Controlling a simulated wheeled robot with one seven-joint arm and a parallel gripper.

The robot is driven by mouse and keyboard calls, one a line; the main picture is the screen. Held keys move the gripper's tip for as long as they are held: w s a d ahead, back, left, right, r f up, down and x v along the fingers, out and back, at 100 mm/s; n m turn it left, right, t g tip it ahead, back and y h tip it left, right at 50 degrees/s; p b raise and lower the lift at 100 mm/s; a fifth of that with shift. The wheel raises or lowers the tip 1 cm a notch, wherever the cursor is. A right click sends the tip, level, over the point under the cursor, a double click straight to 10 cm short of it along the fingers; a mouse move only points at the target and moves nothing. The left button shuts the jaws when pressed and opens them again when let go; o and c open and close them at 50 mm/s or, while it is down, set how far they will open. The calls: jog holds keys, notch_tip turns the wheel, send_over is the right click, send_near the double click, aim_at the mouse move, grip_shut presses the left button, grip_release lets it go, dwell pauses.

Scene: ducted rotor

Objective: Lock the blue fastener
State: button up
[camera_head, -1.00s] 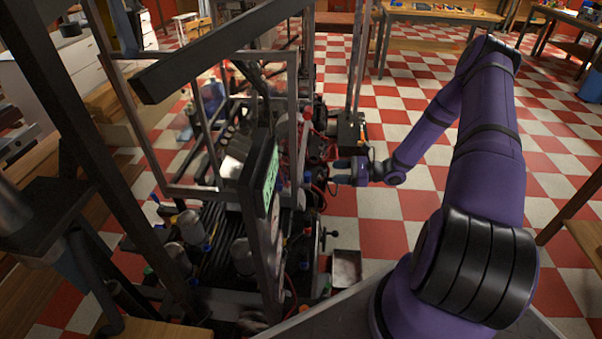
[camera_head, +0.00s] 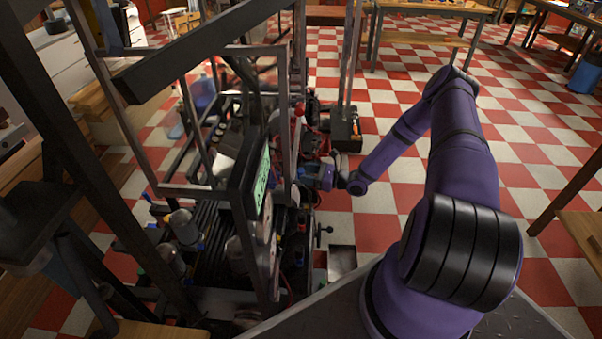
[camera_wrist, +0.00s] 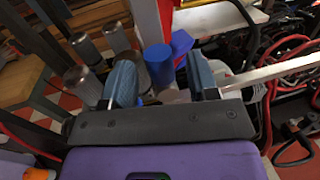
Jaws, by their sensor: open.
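In the wrist view my gripper (camera_wrist: 163,88) is open, with its two blue-grey fingers spread apart. The blue fastener (camera_wrist: 159,66) shows as a blue cylinder between the fingers, nearer the left one. A flat blue piece (camera_wrist: 181,42) shows just beyond it. I cannot tell whether a finger touches the cylinder. In the head view my gripper (camera_head: 305,171) is at the right side of the machine frame, and the blue fastener cannot be made out there.
The dark metal frame (camera_head: 222,190) of the machine fills the left and middle. Red cables (camera_wrist: 290,60) lie right of my gripper in the wrist view. A green-lit screen (camera_head: 262,182) stands on the machine. Checkered floor (camera_head: 385,208) is open to the right.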

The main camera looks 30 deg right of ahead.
jog(key=shift+x, duration=1.25)
jog(key=shift+c, duration=0.2)
grip_shut()
